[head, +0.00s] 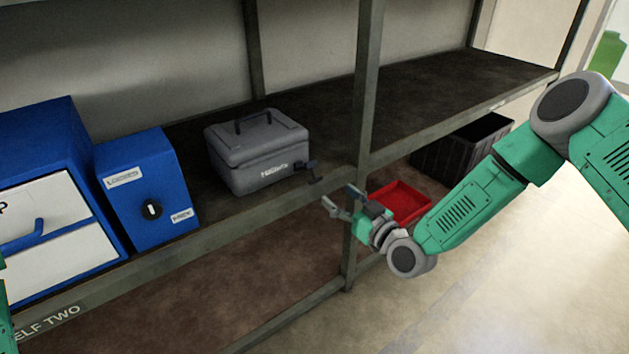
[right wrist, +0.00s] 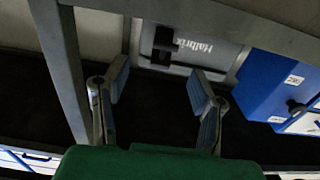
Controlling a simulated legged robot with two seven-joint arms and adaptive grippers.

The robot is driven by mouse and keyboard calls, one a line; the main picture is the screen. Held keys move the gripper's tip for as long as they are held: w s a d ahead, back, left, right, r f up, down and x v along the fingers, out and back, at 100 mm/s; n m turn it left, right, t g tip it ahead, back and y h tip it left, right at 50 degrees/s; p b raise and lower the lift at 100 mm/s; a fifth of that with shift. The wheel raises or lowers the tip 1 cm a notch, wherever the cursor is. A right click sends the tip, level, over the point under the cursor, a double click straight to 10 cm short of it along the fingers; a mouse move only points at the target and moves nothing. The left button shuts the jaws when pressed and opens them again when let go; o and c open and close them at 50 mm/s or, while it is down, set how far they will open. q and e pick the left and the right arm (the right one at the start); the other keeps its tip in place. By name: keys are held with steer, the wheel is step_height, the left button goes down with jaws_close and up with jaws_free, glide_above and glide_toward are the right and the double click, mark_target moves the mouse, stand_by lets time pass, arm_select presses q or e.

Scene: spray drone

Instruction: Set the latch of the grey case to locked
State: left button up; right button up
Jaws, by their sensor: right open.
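The grey case (head: 255,150) stands closed on the shelf, with a dark handle on its lid. Its dark latch (head: 307,168) sticks out at the front right of the case. In the right wrist view the case (right wrist: 205,52) shows at the top, with the dark latch (right wrist: 164,43) on its face. My right gripper (head: 341,200) is open and empty, in front of the shelf edge, below and right of the latch and apart from it. Its two fingers also show in the right wrist view (right wrist: 160,88). Of my left arm only a green sliver shows at the left edge; its gripper is out of view.
A blue box with a black knob (head: 151,209) stands left of the case, beside a larger blue cabinet (head: 40,140). A shelf post (head: 366,90) rises just behind my right gripper. A red tray (head: 402,201) and a black crate (head: 440,158) sit lower down. The upper shelf right of the post is bare.

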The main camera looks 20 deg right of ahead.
mark_target(316, 180)
steer(key=b+x, duration=0.1)
steer(key=x, duration=0.3)
steer(key=a+b+x, duration=0.1)
steer(key=x, duration=0.3)
steer(key=shift+w, duration=0.25)
steer(key=shift+w+d, duration=0.2)
steer(key=shift+a, duration=0.3)
steer(key=c, duration=0.4)
jaws_close()
